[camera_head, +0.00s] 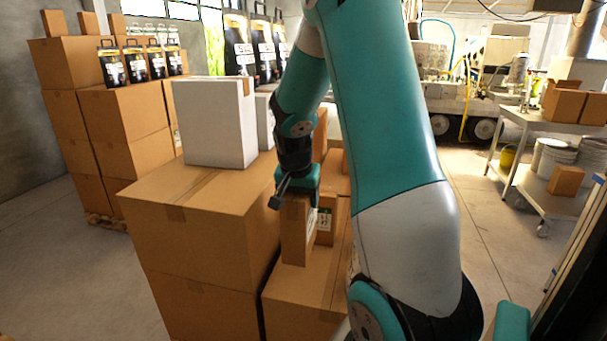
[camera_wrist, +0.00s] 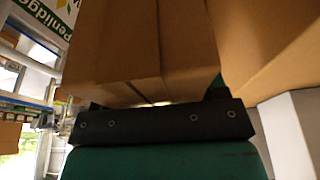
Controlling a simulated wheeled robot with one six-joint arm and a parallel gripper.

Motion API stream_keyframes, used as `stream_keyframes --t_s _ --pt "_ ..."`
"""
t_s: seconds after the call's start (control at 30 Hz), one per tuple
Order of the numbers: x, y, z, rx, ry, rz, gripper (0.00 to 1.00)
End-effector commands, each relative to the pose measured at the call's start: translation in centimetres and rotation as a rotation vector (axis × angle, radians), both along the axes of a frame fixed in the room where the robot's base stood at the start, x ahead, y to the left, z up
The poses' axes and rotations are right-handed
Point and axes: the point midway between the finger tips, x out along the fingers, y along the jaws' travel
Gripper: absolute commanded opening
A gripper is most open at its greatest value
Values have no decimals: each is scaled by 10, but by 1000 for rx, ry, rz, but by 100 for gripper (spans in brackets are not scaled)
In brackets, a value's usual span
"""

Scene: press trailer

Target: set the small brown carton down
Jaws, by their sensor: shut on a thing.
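The small brown carton (camera_head: 295,232) is upright below my gripper (camera_head: 296,190), among the stacked cartons. My gripper is shut on its top end. The carton's lower end is at the top of a large brown box (camera_head: 300,292); I cannot tell whether it touches it. In the wrist view the carton (camera_wrist: 145,45) fills the middle above the dark gripper bar (camera_wrist: 155,122). The fingertips are largely hidden by the carton.
Another small carton with a white label (camera_head: 326,220) stands just right of the held one. A large box (camera_head: 190,210) rises at left, with a white box (camera_head: 216,122) on it. A steel cart (camera_head: 530,122) with cartons and buckets stands at far right.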

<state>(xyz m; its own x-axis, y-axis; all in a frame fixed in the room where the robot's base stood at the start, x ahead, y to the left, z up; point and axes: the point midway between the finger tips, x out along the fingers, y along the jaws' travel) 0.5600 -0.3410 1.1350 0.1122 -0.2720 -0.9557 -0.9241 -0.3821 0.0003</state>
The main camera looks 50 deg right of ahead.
Motion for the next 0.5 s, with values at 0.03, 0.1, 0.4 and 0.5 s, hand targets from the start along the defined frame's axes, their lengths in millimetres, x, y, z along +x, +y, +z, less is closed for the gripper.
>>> stream_keyframes --t_s 0.03,0.1,0.4,0.5 --pt "0 0 -11 1 4 0 0" --pt "0 0 -27 1 3 0 0" --pt "1 -1 -66 -2 -2 0 0" --pt "1 -1 -72 -2 -2 0 0"
